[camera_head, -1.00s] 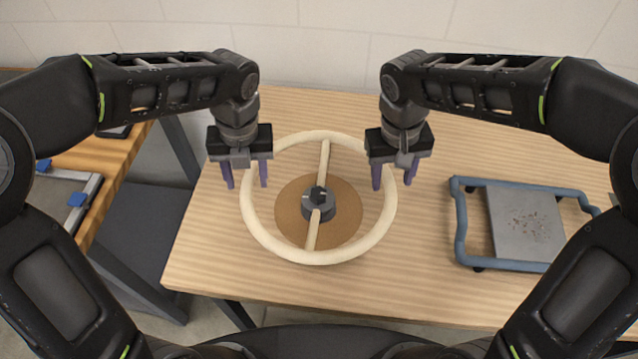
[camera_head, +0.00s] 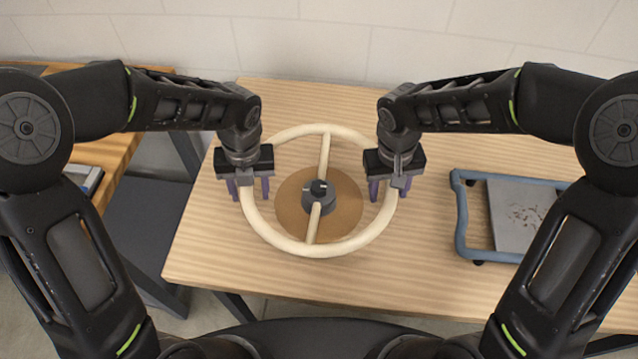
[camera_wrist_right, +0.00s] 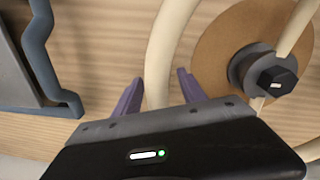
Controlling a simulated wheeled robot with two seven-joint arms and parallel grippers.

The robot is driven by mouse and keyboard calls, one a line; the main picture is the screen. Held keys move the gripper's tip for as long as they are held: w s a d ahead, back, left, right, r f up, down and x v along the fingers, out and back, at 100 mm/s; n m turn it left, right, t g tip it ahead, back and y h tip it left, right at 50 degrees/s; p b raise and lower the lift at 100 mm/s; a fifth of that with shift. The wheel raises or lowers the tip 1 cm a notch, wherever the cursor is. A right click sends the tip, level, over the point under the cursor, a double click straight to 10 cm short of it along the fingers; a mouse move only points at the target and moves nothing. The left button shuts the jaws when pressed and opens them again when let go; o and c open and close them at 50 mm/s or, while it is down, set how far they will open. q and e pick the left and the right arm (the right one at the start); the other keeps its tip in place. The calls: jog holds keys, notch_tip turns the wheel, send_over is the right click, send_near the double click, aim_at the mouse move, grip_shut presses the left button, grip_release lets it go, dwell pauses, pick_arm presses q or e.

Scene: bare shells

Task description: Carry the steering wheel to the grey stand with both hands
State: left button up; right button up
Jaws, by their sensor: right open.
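The cream steering wheel (camera_head: 350,244) lies flat over a round brown mat (camera_head: 345,205) on the wooden table, with a dark hub (camera_head: 318,198) and two spokes in line. It also shows in the right wrist view (camera_wrist_right: 160,60). My left gripper (camera_head: 249,189) is open, its purple fingers either side of the wheel's left rim. My right gripper (camera_head: 382,190) is open at the right rim; in the right wrist view the rim runs between its fingers, not clamped. A low blue-grey tubular frame with a grey plate (camera_head: 518,210), perhaps the grey stand, is at the right.
The table top (camera_head: 420,270) is clear between the wheel and the tubular frame. A second wooden table (camera_head: 125,150) stands at the left, across a gap. A pale wall (camera_head: 300,50) is behind. My right forearm covers part of the tubular frame.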

pick_arm(q)
jog(key=shift+f, duration=0.15)
pick_arm(e)
jog(key=shift+f, duration=0.15)
pick_arm(q)
jog(key=shift+c, duration=0.3)
pick_arm(e)
jog(key=shift+c, duration=0.3)
pick_arm(q)
grip_shut()
pick_arm(e)
grip_shut()
dwell(0.4)
